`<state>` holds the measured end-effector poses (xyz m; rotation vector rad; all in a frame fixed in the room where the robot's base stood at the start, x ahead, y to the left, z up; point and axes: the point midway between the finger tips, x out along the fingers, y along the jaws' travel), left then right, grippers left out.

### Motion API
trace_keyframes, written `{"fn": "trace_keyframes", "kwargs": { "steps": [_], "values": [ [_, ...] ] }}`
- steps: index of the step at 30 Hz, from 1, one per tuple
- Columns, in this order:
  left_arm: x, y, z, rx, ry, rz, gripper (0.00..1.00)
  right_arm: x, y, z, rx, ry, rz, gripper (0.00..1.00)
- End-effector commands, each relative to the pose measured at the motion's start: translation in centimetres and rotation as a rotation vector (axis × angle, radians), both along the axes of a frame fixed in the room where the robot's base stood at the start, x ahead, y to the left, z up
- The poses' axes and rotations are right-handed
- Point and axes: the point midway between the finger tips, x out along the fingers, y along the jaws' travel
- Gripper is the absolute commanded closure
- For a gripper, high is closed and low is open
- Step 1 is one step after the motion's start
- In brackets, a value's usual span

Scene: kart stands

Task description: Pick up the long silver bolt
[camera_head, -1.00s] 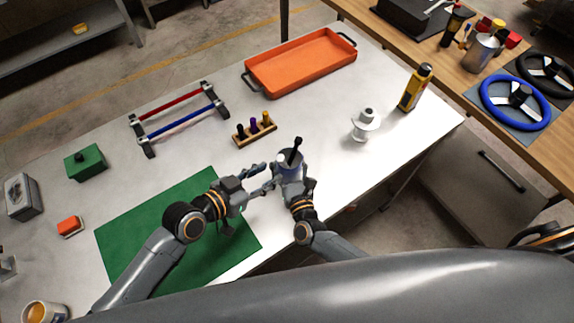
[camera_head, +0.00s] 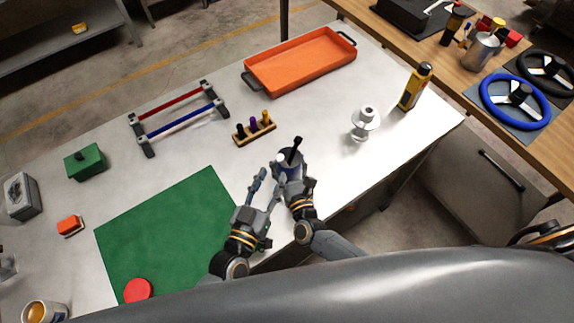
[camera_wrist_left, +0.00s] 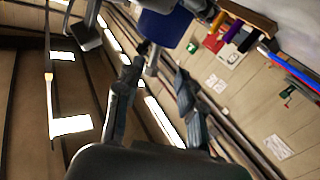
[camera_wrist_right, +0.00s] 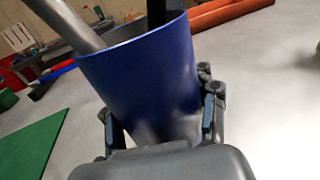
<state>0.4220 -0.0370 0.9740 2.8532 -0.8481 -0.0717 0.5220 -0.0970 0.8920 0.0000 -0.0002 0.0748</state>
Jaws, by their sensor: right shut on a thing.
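A blue cup (camera_head: 291,161) stands near the table's front edge; it also shows in the right wrist view (camera_wrist_right: 145,80) and at the top of the left wrist view (camera_wrist_left: 163,27). My right gripper (camera_head: 290,181) is shut on the cup, one finger on each side. A silver rod (camera_wrist_right: 68,22), perhaps the long silver bolt, leans out of the cup in the right wrist view. A black handle (camera_head: 296,145) sticks up beside it. The rod's lower end is hidden inside the cup. My left gripper (camera_head: 267,186) is open and empty, just left of the cup.
A green mat (camera_head: 165,235) with a red disc (camera_head: 138,290) lies to the left. A wooden peg holder (camera_head: 255,134), a white spool (camera_head: 361,136), a yellow bottle (camera_head: 415,87) and an orange tray (camera_head: 303,75) stand further back. Bare table surrounds the cup's far side.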

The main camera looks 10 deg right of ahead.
Motion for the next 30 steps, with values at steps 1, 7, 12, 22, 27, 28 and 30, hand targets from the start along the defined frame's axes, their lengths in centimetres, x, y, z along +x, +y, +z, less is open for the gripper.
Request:
{"fn": "trace_keyframes", "kwargs": {
  "steps": [1, 7, 12, 22, 27, 28, 30],
  "values": [
    [0.5, -0.3, 0.0, 0.001, -0.001, -0.001, 0.62, 0.0, 0.0, 0.0, -0.001, 0.0, 0.0, 0.85],
    [1.6, -1.3, 0.2, -0.001, 0.0, -0.001, 0.62, 0.0, 0.0, 0.0, 0.0, 0.0, -0.001, 0.85],
    [3.4, -3.2, 0.4, 0.0, 0.0, -0.001, 0.62, 0.0, 0.0, 0.0, 0.0, 0.0, 0.0, 0.85],
    [4.9, -4.1, 0.3, 0.002, 0.001, -0.001, 0.62, 0.0, 0.0, 0.0, 0.0, 0.0, -0.001, 0.85],
    [4.9, -4.1, 0.3, 0.001, 0.002, -0.001, 0.8, 0.0, 0.0, 0.0, 0.0, 0.001, 0.0, 0.85],
    [4.9, -4.0, 0.3, 0.001, 0.002, -0.001, 0.86, 0.0, 0.0, 0.0, 0.0, 0.001, 0.0, 0.85],
    [4.9, -4.0, 0.3, 0.001, 0.002, -0.001, 1.0, 0.0, 0.0, 0.0, 0.0, 0.001, 0.0, 0.85]
  ]
}}
